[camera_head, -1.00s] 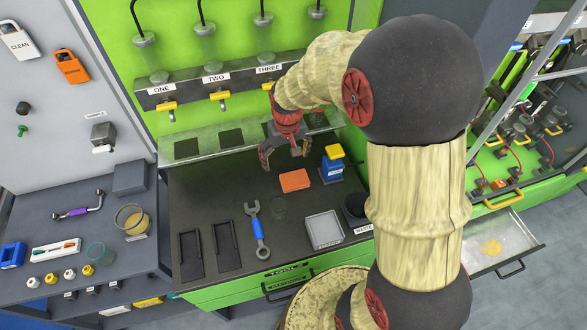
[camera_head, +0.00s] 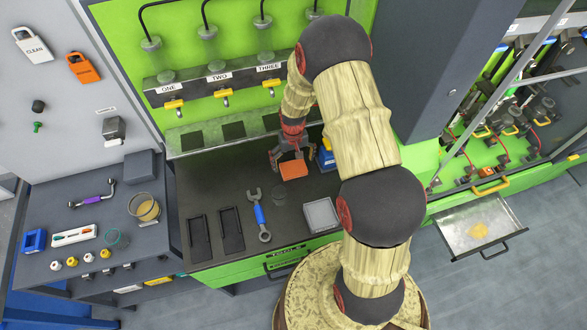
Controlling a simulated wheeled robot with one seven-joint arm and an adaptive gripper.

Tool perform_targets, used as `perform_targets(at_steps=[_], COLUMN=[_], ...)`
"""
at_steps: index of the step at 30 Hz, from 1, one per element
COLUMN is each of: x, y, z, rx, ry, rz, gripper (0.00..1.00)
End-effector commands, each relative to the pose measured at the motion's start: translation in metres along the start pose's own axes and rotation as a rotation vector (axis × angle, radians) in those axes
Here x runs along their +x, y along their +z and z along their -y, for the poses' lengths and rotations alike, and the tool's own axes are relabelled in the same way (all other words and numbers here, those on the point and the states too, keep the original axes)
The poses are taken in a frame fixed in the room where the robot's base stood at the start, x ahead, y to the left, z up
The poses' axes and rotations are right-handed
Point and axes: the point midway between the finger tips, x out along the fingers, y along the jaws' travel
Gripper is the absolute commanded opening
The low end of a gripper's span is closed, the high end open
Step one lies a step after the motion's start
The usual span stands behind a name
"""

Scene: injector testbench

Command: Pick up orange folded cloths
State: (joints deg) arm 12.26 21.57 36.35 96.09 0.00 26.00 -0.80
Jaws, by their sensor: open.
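The orange folded cloths (camera_head: 294,171) lie as a small flat stack on the dark worktop, in the middle of the head view. My gripper (camera_head: 290,163) is red and dark grey and points down at the cloths from their far side. Its fingers are spread and reach near the stack's back edge and sides. I cannot tell whether they touch it. My arm reaches in from the right and hides part of the bench behind the gripper.
A blue and yellow container (camera_head: 326,157) stands close to the right of the cloths. An open drawer (camera_head: 480,226) juts out at right.

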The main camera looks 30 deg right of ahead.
Motion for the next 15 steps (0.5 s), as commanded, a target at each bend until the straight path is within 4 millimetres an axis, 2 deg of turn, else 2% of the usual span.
perform_targets(at_steps=[3,6,15], x=[0.017,0.025,0.027], y=[0.001,0.001,0.0], z=[-0.001,-0.001,-0.001], rx=[0.0,0.0,0.0], ry=[0.0,0.0,0.0], rz=[0.002,0.001,-0.001], gripper=[0.97,0.97,0.95])
